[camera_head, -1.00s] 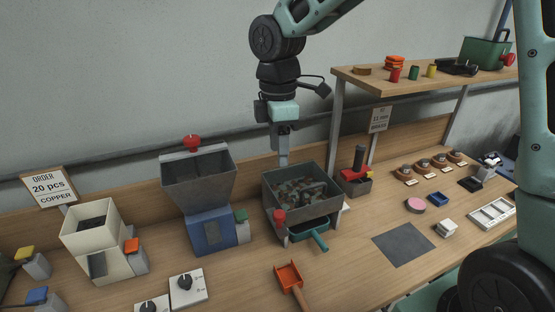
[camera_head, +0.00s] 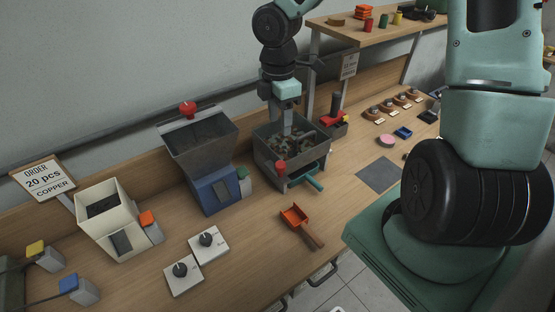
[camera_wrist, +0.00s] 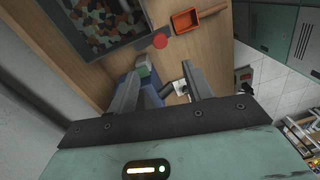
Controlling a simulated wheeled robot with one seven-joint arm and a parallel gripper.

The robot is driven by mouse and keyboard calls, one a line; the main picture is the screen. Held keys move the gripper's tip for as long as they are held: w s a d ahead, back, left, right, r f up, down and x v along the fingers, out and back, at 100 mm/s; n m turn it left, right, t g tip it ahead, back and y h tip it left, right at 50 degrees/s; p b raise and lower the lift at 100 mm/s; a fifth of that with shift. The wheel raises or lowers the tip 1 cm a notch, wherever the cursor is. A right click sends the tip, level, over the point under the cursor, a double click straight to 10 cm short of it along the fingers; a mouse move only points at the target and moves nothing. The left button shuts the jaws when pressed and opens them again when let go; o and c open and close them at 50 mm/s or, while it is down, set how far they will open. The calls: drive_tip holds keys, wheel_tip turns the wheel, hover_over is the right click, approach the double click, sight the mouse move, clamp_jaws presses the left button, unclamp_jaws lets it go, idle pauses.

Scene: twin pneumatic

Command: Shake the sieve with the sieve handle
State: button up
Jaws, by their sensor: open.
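The sieve is a grey, open-topped square box (camera_head: 262,149) holding mixed small pieces, in the middle of the head view. It also shows at the upper left of the wrist view (camera_wrist: 82,50). A red round knob (camera_head: 281,167), which looks like the sieve handle, is at its front left corner. The wrist view shows this red knob (camera_wrist: 160,41) beyond my fingers. My gripper (camera_head: 288,131) overlaps the sieve's back part in the head view; its height above it is hard to tell. In the wrist view my gripper (camera_wrist: 160,88) is open, with nothing between its fingers.
A teal-handled drawer (camera_head: 312,182) sits under the sieve. A blue-based hopper (camera_head: 213,190) with a red knob stands to its left. An orange scoop (camera_head: 296,216) lies in front. A red-handled tool (camera_head: 334,111) stands behind right. A raised shelf (camera_head: 330,23) is at the back right.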

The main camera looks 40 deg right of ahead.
sight(280, 164)
drive_tip(key=f, duration=0.9)
drive_tip(key=f+b, duration=0.1)
drive_tip(key=f, duration=0.3)
drive_tip(key=shift+s+f, duration=0.3)
